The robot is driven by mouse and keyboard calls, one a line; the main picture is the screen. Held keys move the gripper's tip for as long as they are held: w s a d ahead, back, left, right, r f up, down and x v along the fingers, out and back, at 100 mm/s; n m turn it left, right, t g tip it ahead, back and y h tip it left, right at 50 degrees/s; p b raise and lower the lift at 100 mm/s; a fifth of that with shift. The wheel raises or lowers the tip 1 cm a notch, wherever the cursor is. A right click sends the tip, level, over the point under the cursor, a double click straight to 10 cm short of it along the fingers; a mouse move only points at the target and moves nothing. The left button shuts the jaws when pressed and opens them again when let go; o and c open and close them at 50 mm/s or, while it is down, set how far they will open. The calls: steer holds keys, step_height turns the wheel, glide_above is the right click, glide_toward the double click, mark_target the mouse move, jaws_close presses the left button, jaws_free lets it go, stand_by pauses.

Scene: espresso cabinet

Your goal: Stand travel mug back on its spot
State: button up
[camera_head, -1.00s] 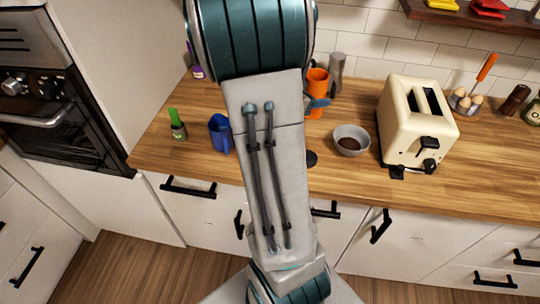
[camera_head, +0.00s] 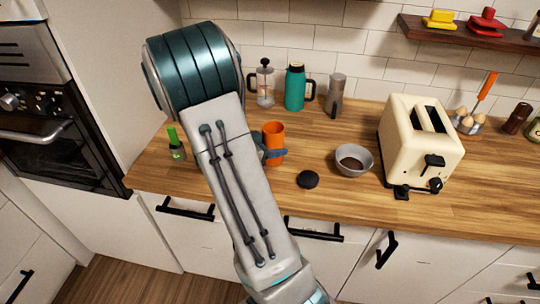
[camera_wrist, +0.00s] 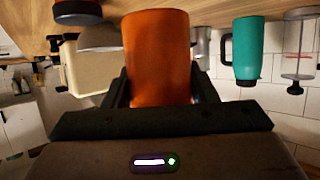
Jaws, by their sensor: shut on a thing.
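An orange mug (camera_head: 273,139), which I take to be the travel mug, is upright with its open top showing in the head view. My gripper (camera_head: 271,150) is shut around its side. In the wrist view the picture is upside down, and the orange mug (camera_wrist: 157,60) sits between the two dark fingers (camera_wrist: 160,92). I cannot tell whether its base touches the counter. A black round disc (camera_head: 308,179) lies on the counter, nearer and to the right of the mug. No marked spot is clear to me.
On the wooden counter (camera_head: 345,205) a grey bowl (camera_head: 367,169) and cream toaster (camera_head: 405,150) stand to the right. A French press (camera_head: 264,88), teal jug (camera_head: 295,88) and grey tumbler (camera_head: 336,92) stand behind by the wall. A green-topped bottle (camera_head: 175,146) is left.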

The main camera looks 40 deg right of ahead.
steer(key=shift+w+a+f, duration=0.15)
steer(key=shift+a+f, duration=0.1)
steer(key=shift+f, duration=1.95)
steer(key=shift+f, duration=0.1)
steer(key=o, duration=1.1)
steer(key=shift+f, duration=0.1)
steer(key=shift+o, duration=0.2)
